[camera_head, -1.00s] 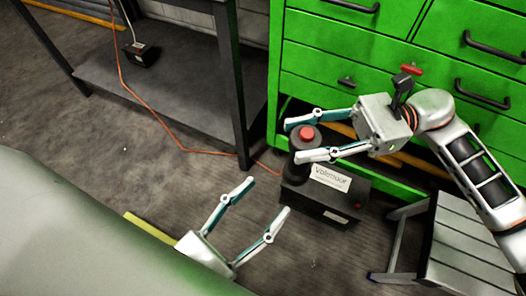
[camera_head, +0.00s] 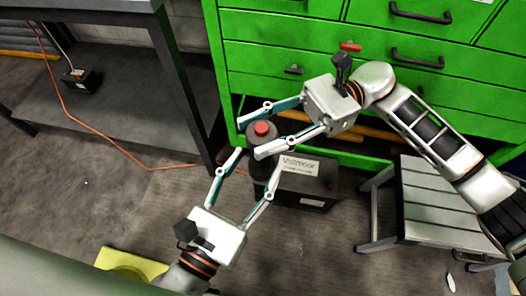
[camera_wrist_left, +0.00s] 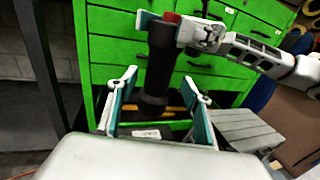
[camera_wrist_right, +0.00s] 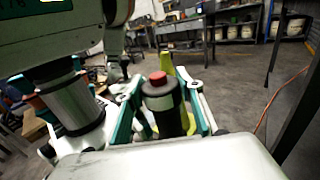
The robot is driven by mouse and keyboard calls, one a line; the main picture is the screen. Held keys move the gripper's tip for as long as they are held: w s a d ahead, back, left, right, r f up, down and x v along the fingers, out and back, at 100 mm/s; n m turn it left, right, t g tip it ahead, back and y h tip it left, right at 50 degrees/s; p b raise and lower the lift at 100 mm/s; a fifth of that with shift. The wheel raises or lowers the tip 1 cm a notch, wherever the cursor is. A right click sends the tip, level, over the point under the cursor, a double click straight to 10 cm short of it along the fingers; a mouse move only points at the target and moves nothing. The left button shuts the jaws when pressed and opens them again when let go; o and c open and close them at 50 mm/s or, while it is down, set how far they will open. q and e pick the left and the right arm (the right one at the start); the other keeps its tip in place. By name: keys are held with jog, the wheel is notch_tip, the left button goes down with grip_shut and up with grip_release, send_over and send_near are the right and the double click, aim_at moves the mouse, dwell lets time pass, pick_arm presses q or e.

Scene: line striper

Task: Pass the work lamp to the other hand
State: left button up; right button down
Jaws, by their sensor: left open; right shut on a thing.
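The work lamp is a dark upright cylinder with a red cap (camera_head: 261,128). My right gripper (camera_head: 255,130) is shut on its upper part. In the right wrist view the lamp (camera_wrist_right: 163,105) stands between the two fingers. My left gripper (camera_head: 248,176) is open, with its fingertips close below the right gripper and near the lamp's lower part. In the left wrist view the lamp's dark body (camera_wrist_left: 158,70) shows beyond and between the open left fingers, with a wider lower end. Whether the left fingers touch it I cannot tell.
A green drawer cabinet (camera_head: 262,60) stands behind. A dark box with a white label (camera_head: 310,185) is on the floor by it. A grey step stool (camera_head: 440,200) stands at the right, a dark workbench (camera_head: 130,90) at the left. An orange cable (camera_head: 100,145) crosses the floor.

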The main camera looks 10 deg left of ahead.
aim_at(258, 164)
pick_arm(q)
jog(key=shift+x, duration=1.95)
grip_shut()
pick_arm(e)
jog(key=c, duration=1.3)
grip_release()
jog(key=shift+o, duration=0.2)
